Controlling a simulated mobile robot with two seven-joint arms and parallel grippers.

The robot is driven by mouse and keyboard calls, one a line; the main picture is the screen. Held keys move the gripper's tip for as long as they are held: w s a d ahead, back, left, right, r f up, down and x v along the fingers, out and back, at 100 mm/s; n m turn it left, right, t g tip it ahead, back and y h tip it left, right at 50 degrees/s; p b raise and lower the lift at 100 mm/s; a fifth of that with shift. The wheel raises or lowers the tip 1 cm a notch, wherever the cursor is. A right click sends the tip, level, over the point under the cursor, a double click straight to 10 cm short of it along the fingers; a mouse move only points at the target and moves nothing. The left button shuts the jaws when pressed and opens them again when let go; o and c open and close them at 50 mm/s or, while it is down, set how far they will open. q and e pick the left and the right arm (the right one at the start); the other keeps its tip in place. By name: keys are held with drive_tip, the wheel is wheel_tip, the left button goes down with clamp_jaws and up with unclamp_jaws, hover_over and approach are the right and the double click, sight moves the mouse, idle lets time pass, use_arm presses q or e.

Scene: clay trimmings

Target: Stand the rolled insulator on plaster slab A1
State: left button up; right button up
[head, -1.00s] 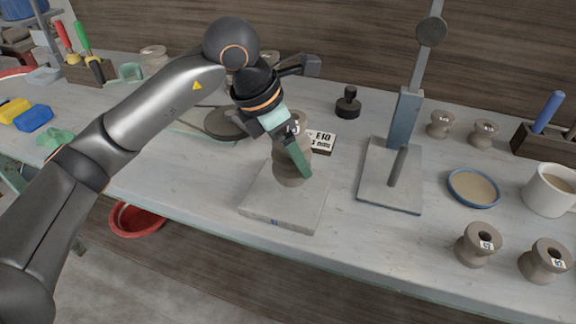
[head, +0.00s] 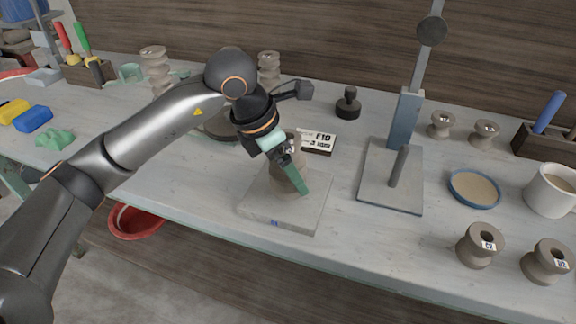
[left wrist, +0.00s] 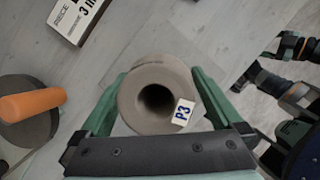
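A grey-brown rolled insulator (head: 283,178) with a flared rim stands upright over the plaster slab (head: 262,212). Its rim, dark bore and a P3 tag show in the left wrist view (left wrist: 150,83). My left gripper (head: 298,182) has its green fingers on either side of the insulator and appears shut on it; the fingers (left wrist: 160,85) flank the rim closely. I cannot tell whether the insulator's base touches the slab. The slab's blue front mark is too small to read. My right gripper is not in view.
A stand with a grey base plate (head: 392,190) and upright rod is to the right. Spools (head: 480,245), a blue-rimmed dish (head: 474,188) and a mug (head: 551,190) stand farther right. Bench left of the slab is clear.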

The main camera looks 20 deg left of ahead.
use_arm(q)
drive_tip(key=shift+r, duration=0.15)
drive_tip(key=shift+a+r, duration=0.1)
drive_tip(key=shift+r, duration=0.25)
drive_tip(key=p+v, duration=0.1)
drive_tip(key=v, duration=1)
drive_tip(key=shift+r, duration=0.15)
drive_tip(key=shift+s, duration=0.1)
